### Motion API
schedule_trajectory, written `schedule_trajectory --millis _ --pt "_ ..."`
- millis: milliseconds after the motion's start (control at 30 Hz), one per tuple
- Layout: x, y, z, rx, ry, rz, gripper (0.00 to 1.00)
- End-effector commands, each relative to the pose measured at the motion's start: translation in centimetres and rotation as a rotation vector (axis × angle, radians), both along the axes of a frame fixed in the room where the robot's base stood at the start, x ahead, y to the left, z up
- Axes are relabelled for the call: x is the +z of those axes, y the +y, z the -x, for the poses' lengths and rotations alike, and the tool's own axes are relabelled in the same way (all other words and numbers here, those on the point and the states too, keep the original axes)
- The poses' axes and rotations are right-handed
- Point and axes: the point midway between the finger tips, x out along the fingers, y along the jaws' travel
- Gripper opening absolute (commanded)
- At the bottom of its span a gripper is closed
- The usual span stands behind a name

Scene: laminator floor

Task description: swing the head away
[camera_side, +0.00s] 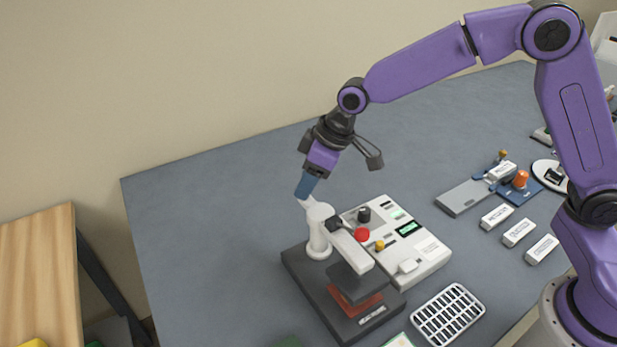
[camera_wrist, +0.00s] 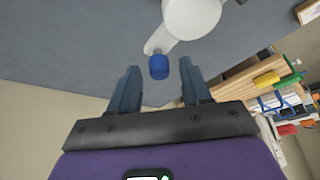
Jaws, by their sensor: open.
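The press machine has a dark base (camera_side: 330,300), a white column (camera_side: 318,235) and a white swing arm (camera_side: 352,250). Its dark grey head (camera_side: 357,283) sits above a reddish pad (camera_side: 355,307) on the base. My gripper (camera_side: 304,194) is just above and behind the column top, pointing down. In the wrist view my gripper (camera_wrist: 160,66) is open, with a blue knob (camera_wrist: 158,68) between or just beyond its fingertips. The knob is on a short white lever from the round column top (camera_wrist: 191,16). Contact with the knob cannot be told.
A white control box (camera_side: 425,255) with a red button (camera_side: 362,235) stands right of the press. A white slotted rack (camera_side: 448,314) lies in front. Several white labelled blocks (camera_side: 518,232) and a blue fixture (camera_side: 517,190) are further right. The table left of the press is clear.

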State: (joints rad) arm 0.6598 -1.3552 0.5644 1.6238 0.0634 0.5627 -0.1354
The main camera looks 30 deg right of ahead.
Motion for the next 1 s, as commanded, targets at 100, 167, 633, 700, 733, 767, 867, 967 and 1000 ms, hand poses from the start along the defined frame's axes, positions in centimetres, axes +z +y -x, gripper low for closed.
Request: schedule_trajectory --millis 100,167,633,700,733,767,867,967,1000 --pt "0.0 0.0 0.0 0.0 0.0 0.0 0.48" --pt "0.0 0.0 0.0 0.0 0.0 0.0 0.38" --pt "0.1 -0.1 0.1 -0.024 0.0 0.0 0.0" --pt "0.1 -0.2 0.1 -0.047 0.001 0.001 0.0" --pt "0.1 -0.3 0.1 -0.059 0.001 0.0 0.0" --pt "0.1 -0.3 0.1 -0.074 0.001 0.0 0.0" --pt "0.1 -0.6 0.2 -0.132 0.0 0.001 0.0" --pt "0.1 -1.0 0.3 -0.206 0.001 0.001 0.0" --pt "0.1 -1.2 0.4 -0.238 0.001 0.002 0.0"
